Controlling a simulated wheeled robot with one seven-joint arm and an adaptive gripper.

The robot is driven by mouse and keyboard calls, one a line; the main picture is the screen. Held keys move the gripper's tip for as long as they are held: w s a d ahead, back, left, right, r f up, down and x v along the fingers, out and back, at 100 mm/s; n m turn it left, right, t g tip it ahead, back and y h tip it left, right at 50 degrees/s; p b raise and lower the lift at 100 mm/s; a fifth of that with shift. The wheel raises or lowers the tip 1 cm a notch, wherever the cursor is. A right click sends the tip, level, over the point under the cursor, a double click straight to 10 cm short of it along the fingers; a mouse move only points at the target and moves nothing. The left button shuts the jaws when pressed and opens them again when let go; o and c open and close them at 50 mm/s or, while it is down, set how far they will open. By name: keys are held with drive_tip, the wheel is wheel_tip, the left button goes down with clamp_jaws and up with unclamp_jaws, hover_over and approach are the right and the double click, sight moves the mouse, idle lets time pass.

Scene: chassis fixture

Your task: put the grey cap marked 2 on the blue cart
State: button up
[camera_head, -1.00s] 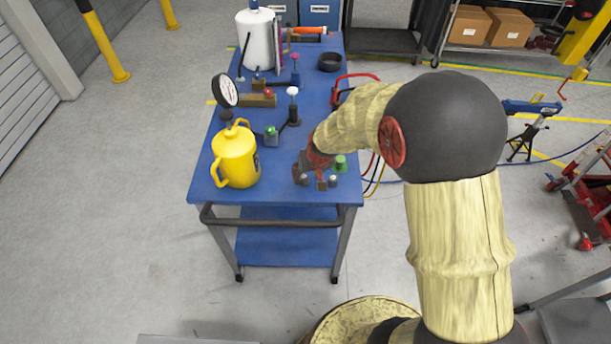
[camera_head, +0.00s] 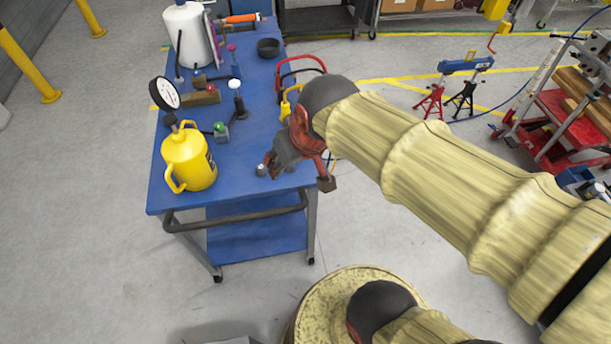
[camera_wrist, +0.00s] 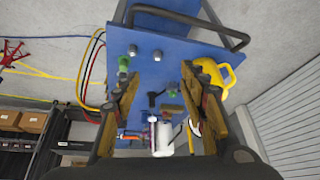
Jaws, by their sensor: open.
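The blue cart (camera_head: 235,185) stands left of centre in the head view, and its top (camera_wrist: 190,50) fills the upper middle of the wrist view. Two small grey caps, a left one (camera_wrist: 132,50) and a right one (camera_wrist: 157,55), sit on the top near the handle end. In the head view one grey cap (camera_head: 261,170) shows beside my gripper. No number can be read on either cap. My gripper (camera_head: 300,172) is open and empty above the cart's near right corner. In the wrist view its fingers (camera_wrist: 160,77) are spread wide, apart from the caps.
A green cap (camera_wrist: 124,63) is near the left grey cap. A yellow jug (camera_head: 188,160), a dial gauge (camera_head: 165,94), small fixtures and a white canister (camera_head: 188,35) stand on the cart. A black handle (camera_head: 235,213) crosses its near end. Cables hang beside the cart.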

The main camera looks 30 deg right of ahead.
drive_tip(key=s+r, duration=0.2)
drive_tip(key=s, duration=0.5)
drive_tip(key=shift+s+d, duration=0.15)
drive_tip(key=shift+d, duration=0.1)
drive_tip(key=shift+f, duration=0.1)
wheel_tip(320, 180, down, 3)
drive_tip(key=b, duration=0.2)
drive_tip(key=shift+r+b, duration=0.2)
drive_tip(key=shift+b, duration=0.15)
